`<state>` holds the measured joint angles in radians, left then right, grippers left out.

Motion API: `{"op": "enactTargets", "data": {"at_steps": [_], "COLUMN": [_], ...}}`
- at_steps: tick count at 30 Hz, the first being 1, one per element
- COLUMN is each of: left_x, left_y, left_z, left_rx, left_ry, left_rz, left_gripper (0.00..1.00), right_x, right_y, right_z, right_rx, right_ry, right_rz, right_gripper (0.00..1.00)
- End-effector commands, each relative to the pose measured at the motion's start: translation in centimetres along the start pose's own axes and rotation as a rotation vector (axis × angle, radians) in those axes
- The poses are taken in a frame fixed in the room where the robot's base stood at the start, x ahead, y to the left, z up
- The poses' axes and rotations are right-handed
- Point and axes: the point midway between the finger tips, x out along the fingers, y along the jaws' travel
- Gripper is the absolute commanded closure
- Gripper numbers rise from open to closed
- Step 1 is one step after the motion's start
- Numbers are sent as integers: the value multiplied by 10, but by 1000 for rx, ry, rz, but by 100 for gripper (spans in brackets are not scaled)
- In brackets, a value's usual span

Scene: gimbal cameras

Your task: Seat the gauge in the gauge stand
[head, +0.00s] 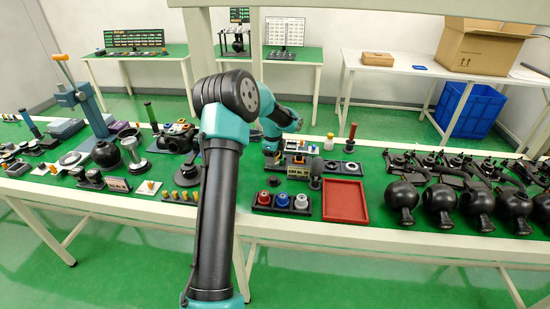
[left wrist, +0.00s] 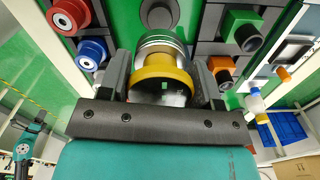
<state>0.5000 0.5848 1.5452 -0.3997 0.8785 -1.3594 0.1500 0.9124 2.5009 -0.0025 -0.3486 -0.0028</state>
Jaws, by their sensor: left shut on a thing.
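My left gripper (head: 271,160) is low over the far part of the green table in the head view. In the left wrist view, its two dark fingers (left wrist: 163,78) are shut on a round silver body with a yellow ring, which looks like the gauge (left wrist: 162,82). A round grey part (left wrist: 158,12) lies just beyond the gauge in that view. I cannot tell whether it is the gauge stand or whether the gauge touches anything. In the head view the gauge is hidden or too small to make out. My right gripper is not in view.
A dark rack (head: 258,208) holds red, blue and grey knobs, beside an empty red tray (head: 344,201). A small label plate (head: 298,172) stands behind the rack. Several black ball-shaped parts (head: 440,205) line the right side. Tools and a lever press (head: 88,105) crowd the left.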

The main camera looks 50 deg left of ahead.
Motion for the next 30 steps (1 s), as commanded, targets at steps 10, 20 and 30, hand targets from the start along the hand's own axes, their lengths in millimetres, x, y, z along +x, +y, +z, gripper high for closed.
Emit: {"op": "enactTargets", "data": {"at_steps": [10, 20, 30], "left_x": [15, 40, 57], "left_y": [0, 0, 0], "left_z": [0, 0, 0], "left_rx": [0, 0, 1], "left_ry": [0, 0, 0], "left_rz": [2, 2, 0], "left_gripper": [72, 72, 72], "right_x": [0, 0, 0], "right_y": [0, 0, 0], "right_z": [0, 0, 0], "right_rx": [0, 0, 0], "right_ry": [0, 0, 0], "right_rz": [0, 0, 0], "right_gripper": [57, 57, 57]}}
